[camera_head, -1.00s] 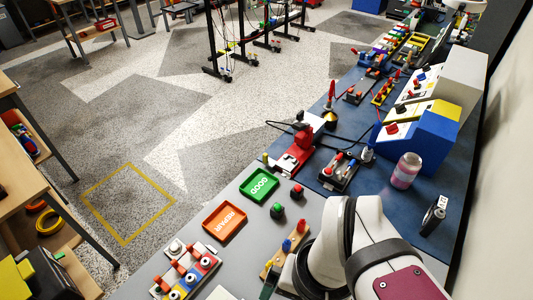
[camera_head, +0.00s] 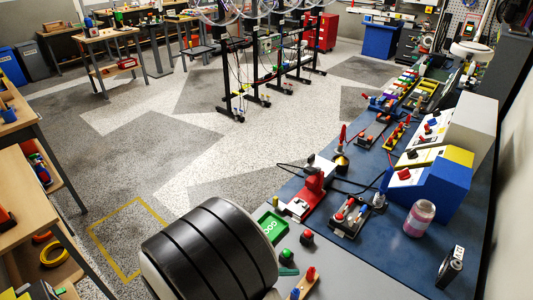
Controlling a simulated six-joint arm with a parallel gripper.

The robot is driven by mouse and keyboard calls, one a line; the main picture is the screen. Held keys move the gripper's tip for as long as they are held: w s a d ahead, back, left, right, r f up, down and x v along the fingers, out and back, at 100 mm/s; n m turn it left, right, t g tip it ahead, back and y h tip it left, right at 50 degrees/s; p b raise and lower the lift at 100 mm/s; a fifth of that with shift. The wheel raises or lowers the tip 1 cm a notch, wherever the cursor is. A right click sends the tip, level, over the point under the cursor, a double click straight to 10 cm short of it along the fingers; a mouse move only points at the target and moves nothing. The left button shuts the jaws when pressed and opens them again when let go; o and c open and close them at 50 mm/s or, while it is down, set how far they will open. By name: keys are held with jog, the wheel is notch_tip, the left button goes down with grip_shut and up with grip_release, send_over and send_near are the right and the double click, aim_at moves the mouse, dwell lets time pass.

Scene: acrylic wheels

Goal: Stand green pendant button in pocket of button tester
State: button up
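A green pendant button (camera_head: 285,255) with a dark body sits on the grey table, just below the green GOOD tray and close to my arm. A red button (camera_head: 306,237) stands to its right. A red device with a white front block (camera_head: 308,193) stands on the blue mat behind them. I cannot tell for certain whether this is the button tester, and its pocket is too small to make out. My large white and black arm link fills the lower middle. My gripper is not visible.
The green tray (camera_head: 271,226) is partly behind my arm. A black box with red knobs (camera_head: 350,216) stands on the blue mat (camera_head: 388,247). A pink bottle (camera_head: 419,217) and a black meter (camera_head: 450,267) stand to the right. A wooden strip with coloured knobs (camera_head: 306,285) lies at the front.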

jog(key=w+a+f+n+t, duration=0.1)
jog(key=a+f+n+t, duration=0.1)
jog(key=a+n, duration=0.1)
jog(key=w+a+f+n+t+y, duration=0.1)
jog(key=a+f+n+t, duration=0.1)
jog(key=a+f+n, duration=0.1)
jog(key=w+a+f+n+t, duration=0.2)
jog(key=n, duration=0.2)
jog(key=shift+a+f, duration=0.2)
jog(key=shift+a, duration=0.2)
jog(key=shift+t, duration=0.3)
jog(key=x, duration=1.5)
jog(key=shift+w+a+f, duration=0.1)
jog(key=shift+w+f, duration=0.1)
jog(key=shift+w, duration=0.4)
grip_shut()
